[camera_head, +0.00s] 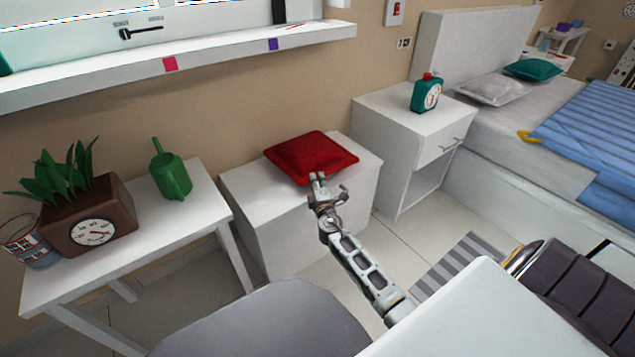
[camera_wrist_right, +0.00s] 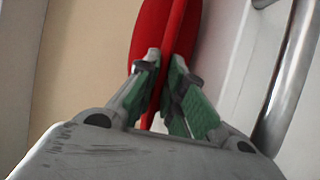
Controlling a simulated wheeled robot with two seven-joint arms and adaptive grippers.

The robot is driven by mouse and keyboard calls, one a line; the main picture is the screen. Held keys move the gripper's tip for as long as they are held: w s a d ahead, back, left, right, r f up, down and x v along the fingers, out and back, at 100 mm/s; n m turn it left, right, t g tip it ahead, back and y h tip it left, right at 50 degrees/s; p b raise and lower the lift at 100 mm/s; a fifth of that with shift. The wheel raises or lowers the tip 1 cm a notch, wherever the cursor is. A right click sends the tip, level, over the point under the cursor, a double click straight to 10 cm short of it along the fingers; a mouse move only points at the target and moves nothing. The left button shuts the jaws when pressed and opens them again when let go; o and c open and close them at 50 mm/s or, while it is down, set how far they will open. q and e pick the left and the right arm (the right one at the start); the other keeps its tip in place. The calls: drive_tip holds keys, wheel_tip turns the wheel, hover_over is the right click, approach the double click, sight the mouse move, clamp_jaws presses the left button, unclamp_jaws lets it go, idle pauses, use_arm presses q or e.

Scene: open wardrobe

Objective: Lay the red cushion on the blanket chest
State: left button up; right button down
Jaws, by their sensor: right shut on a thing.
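The red cushion (camera_head: 311,156) is over the top of the white blanket chest (camera_head: 262,203), which stands against the wall. My right gripper (camera_head: 318,181) is at the cushion's near edge and shut on it. In the right wrist view, the cushion (camera_wrist_right: 166,32) shows edge-on between the fingertips of my right gripper (camera_wrist_right: 164,75). I cannot tell whether the cushion's underside touches the chest top. My left gripper is not in view.
A white table (camera_head: 186,221) with a plant box (camera_head: 84,212) and a green watering can (camera_head: 171,176) stands left of the chest. A grey chair (camera_head: 268,325) is in front.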

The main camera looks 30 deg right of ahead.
drive_tip(key=c, duration=1.5)
unclamp_jaws()
drive_tip(key=shift+s, duration=0.1)
drive_tip(key=shift+p+v, duration=0.55)
drive_tip(key=shift+v, duration=5.4)
drive_tip(key=shift+f, duration=0.1)
